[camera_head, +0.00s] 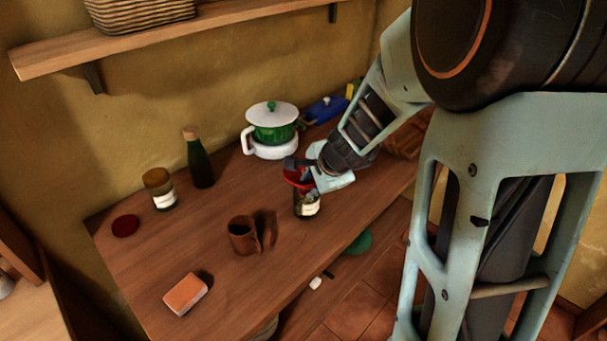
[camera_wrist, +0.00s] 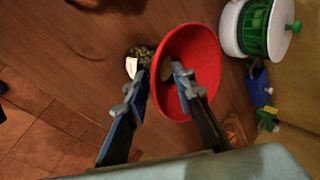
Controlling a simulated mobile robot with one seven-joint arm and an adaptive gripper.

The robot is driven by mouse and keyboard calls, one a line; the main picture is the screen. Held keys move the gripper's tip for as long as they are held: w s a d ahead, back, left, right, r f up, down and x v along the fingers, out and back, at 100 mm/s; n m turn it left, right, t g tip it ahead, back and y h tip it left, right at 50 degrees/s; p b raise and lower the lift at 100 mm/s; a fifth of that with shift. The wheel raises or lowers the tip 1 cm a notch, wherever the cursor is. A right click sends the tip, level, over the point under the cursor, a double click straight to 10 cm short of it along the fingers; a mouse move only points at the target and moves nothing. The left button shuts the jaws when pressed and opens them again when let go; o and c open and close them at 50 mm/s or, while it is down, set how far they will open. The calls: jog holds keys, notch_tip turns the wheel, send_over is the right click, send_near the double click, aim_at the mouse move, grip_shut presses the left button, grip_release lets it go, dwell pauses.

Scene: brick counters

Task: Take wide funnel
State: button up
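The wide red funnel (camera_wrist: 205,58) shows as a round open cone in the wrist view. In the head view the funnel (camera_head: 294,182) is partly hidden by my gripper, above a small labelled jar (camera_head: 307,210). I cannot tell whether it rests on the jar. My gripper (camera_wrist: 158,82) has its fingers apart, with the funnel's near rim between them: one finger over the inside, the other outside. No firm contact shows. In the head view my gripper (camera_head: 303,172) is right at the funnel.
A green pot with a white lid (camera_head: 272,125) stands behind, with a blue item (camera_head: 325,108) beside it. A dark bottle (camera_head: 200,160), brown-lidded jar (camera_head: 160,188), brown cup (camera_head: 243,236) and orange block (camera_head: 185,294) stand on the wooden counter (camera_head: 140,265). A shelf hangs above.

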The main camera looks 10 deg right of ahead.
grip_shut()
jog(key=shift+r, duration=0.15)
dwell(0.4)
